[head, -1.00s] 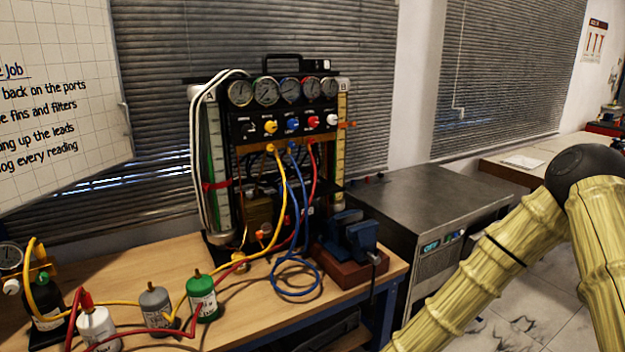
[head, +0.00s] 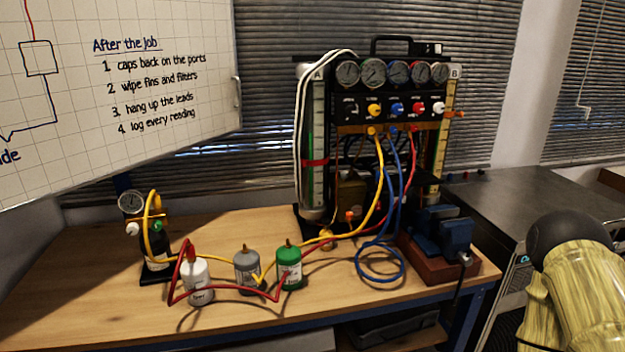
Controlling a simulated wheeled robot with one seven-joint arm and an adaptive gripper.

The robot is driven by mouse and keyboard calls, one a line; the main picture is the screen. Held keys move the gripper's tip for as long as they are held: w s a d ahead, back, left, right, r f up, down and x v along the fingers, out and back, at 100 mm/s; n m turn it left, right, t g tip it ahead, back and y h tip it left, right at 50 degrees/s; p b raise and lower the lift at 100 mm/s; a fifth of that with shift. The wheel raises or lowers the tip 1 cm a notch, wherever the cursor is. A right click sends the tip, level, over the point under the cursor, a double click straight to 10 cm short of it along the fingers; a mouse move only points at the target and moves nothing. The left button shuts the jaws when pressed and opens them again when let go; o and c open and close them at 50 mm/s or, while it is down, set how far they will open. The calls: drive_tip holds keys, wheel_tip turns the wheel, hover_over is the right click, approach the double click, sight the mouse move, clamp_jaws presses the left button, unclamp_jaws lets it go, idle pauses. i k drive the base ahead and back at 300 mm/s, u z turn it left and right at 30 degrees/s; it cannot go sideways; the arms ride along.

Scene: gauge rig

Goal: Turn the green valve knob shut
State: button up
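My gripper is not in view; only part of my arm shows at the lower right, far from the knob.
White, grey and green canisters (head: 289,272) with red and yellow hoses stand on the bench (head: 90,300) right of the gauge unit. A large gauge rig (head: 395,90) and blue vise (head: 440,235) stand farther right. The bench's front left is clear.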

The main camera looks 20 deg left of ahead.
sight(158, 225)
drive_tip(key=u, duration=1.3)
drive_tip(key=k, duration=0.1)
drive_tip(key=u, duration=0.2)
